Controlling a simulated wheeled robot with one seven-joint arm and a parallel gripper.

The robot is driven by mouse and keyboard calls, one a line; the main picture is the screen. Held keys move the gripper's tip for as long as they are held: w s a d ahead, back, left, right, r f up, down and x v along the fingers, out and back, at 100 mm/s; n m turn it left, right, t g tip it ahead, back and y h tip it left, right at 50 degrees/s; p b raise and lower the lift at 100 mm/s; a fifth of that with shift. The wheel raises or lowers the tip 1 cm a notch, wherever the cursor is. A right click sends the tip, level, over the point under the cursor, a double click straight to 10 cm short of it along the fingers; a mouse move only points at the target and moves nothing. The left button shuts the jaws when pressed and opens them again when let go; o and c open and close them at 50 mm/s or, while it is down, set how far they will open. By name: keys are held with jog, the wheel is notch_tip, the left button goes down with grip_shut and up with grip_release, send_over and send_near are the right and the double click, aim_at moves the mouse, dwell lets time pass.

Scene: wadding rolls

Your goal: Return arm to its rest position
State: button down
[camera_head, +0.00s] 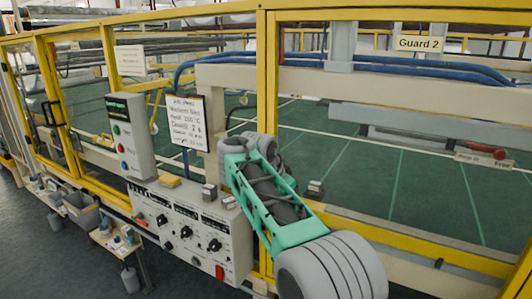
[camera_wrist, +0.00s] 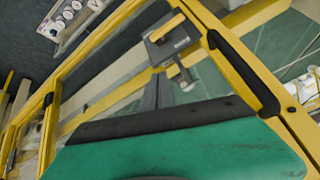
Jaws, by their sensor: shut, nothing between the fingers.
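My arm (camera_head: 262,192), green with grey joints, rises from the lower right of the head view and is bent in front of the yellow guard frame. My gripper is not clearly seen in the head view; the arm's own joints cover that area. In the wrist view, my gripper (camera_wrist: 158,80) shows as two dark fingers close together above its green body (camera_wrist: 180,145). It is shut and empty.
A grey control panel (camera_head: 183,225) with knobs and a switch box (camera_head: 130,137) stand left of my arm. A written notice (camera_head: 187,122) hangs above. The yellow guard frame (camera_head: 262,75) runs across, with a green floor behind. A small bench (camera_head: 122,240) stands at left.

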jog(key=s+a+f+n+g, duration=0.1)
jog(key=s+a+f+n, duration=0.15)
jog(key=f, duration=0.35)
jog(key=s+a+f+n+g, duration=0.1)
jog(key=f+n, duration=0.3)
jog(key=f, duration=0.2)
jog(key=s+f+n+g+y, duration=0.2)
jog(key=s+f+n, duration=0.3)
jog(key=s, duration=0.6)
jog(key=s+d+f+n+y, duration=0.1)
jog(key=s, duration=0.8)
jog(key=s+d+f+n+y, duration=0.1)
jog(key=s+d, duration=0.1)
jog(key=s, duration=0.6)
jog(key=d+r+m+t, duration=0.2)
jog(key=d+r, duration=0.3)
jog(key=r, duration=0.3)
jog(key=shift+s+d, duration=0.3)
jog(key=shift+s, duration=0.15)
jog(key=shift+r, duration=0.1)
